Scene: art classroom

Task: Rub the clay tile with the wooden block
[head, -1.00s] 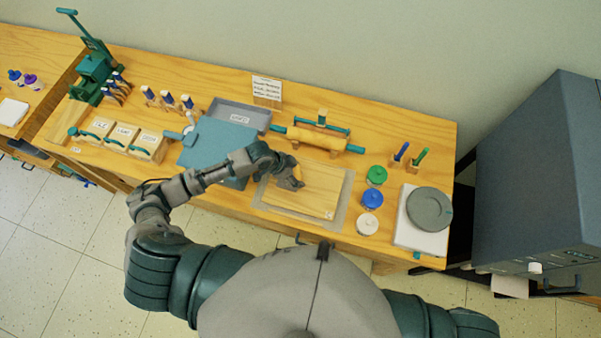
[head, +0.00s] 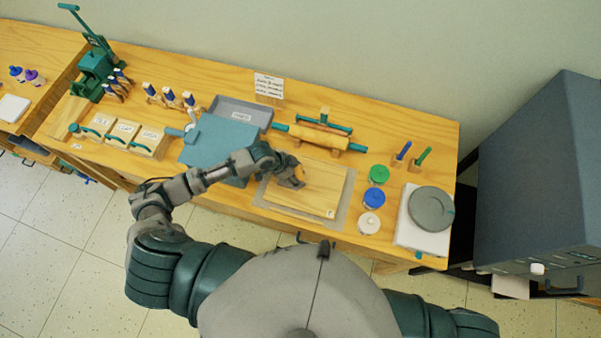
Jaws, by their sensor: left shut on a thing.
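My left gripper (head: 293,178) is over the upper left part of a flat tan slab, which I take for the clay tile (head: 318,193). It is shut on a small orange-tan piece, the wooden block (head: 299,172), mostly hidden by the fingers. I cannot tell whether the block touches the slab. The slab lies on a grey mat (head: 347,192) near the table's front edge. My right gripper is out of view.
A rolling pin (head: 318,138) lies behind the slab. Green (head: 379,174), blue (head: 374,198) and white (head: 369,223) jars stand to its right, beside a grey wheel (head: 431,209). A blue board (head: 215,150) lies left, under my left forearm.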

